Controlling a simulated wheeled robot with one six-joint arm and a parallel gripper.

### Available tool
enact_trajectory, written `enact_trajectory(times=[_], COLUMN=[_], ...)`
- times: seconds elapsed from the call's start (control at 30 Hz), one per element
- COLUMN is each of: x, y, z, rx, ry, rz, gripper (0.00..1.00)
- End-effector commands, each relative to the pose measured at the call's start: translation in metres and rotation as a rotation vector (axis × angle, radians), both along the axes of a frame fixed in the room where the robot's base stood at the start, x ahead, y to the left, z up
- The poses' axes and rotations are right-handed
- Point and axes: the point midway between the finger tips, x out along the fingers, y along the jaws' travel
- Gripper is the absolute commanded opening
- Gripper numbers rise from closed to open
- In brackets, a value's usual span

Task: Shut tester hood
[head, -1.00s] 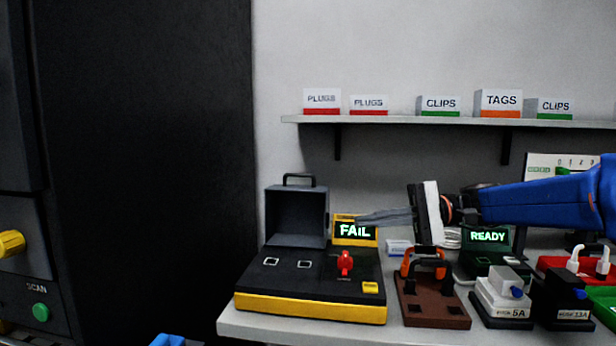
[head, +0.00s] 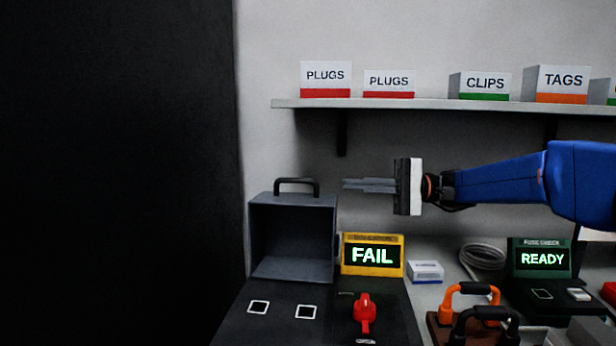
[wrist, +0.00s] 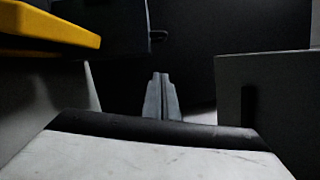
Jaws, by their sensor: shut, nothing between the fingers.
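The tester (head: 381,307) is a dark box with a red switch (head: 365,314) and a yellow-framed display (head: 372,256) reading FAIL. Its grey hood (head: 292,237) stands tipped up and open at the back left of the tester, with a dark handle (head: 296,181) on top. My gripper (head: 346,185) is shut and empty. It points left in the head view, to the right of the handle at about its height, with a gap between them.
A shelf (head: 430,104) with labelled boxes runs above my arm. Right of the tester are a small white box (head: 426,271), a coiled cable (head: 484,257), a green READY unit (head: 540,258) and orange-handled tools (head: 470,296). A large dark cabinet (head: 115,170) fills the left.

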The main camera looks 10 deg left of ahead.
Motion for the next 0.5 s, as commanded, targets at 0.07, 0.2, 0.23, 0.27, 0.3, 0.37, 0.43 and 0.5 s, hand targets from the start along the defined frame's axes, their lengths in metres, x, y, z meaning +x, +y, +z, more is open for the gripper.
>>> enact_trajectory(times=[0.07, 0.2, 0.23, 0.27, 0.3, 0.37, 0.43, 0.5], x=[-0.001, -0.004, -0.005, -0.006, -0.008, -0.011, -0.015, -0.018], y=[0.001, 0.010, 0.013, 0.017, 0.023, 0.033, 0.045, 0.056], z=[0.000, 0.001, 0.001, 0.001, 0.002, 0.003, 0.004, 0.005], rx=[0.000, 0.000, 0.000, 0.000, -0.001, -0.001, -0.001, 0.000], ry=[0.000, 0.000, 0.000, 0.000, -0.001, -0.001, -0.001, 0.000], rz=[0.000, 0.003, 0.003, 0.002, 0.002, 0.004, 0.003, 0.003], gripper=[0.00, 0.00, 0.00, 0.00, 0.00, 0.00, 0.00, 0.00])
